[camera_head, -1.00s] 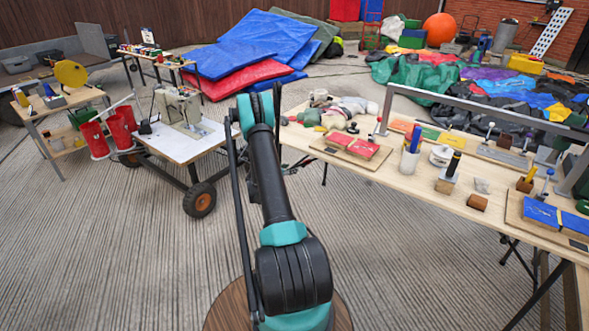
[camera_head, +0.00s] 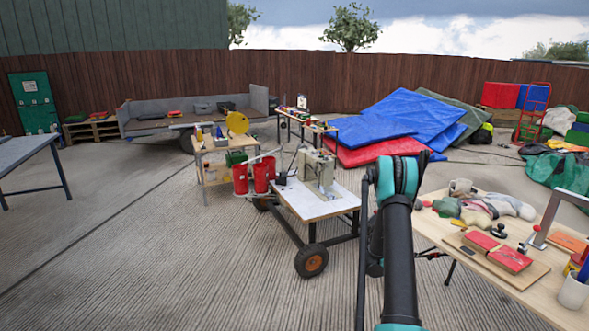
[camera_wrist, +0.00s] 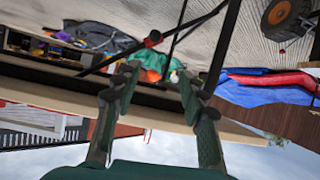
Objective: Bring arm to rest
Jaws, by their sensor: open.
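My arm (camera_head: 398,255) rises from the bottom edge right of centre in the head view, with a teal and black joint at its top. My gripper is hidden beyond that joint in the head view. In the wrist view, which is upside down, my gripper (camera_wrist: 157,82) shows two dark green fingers spread apart. Nothing is between the fingertips; the space shows only the background. Thin dark bars cross the picture near the fingertips.
A wheeled cart (camera_head: 318,207) with a beige machine (camera_head: 318,172) stands left of my arm. A wooden workbench (camera_head: 450,235) with tools is close on the right. Blue mats (camera_head: 405,115) lie behind. Bare concrete floor (camera_head: 180,260) is open on the left.

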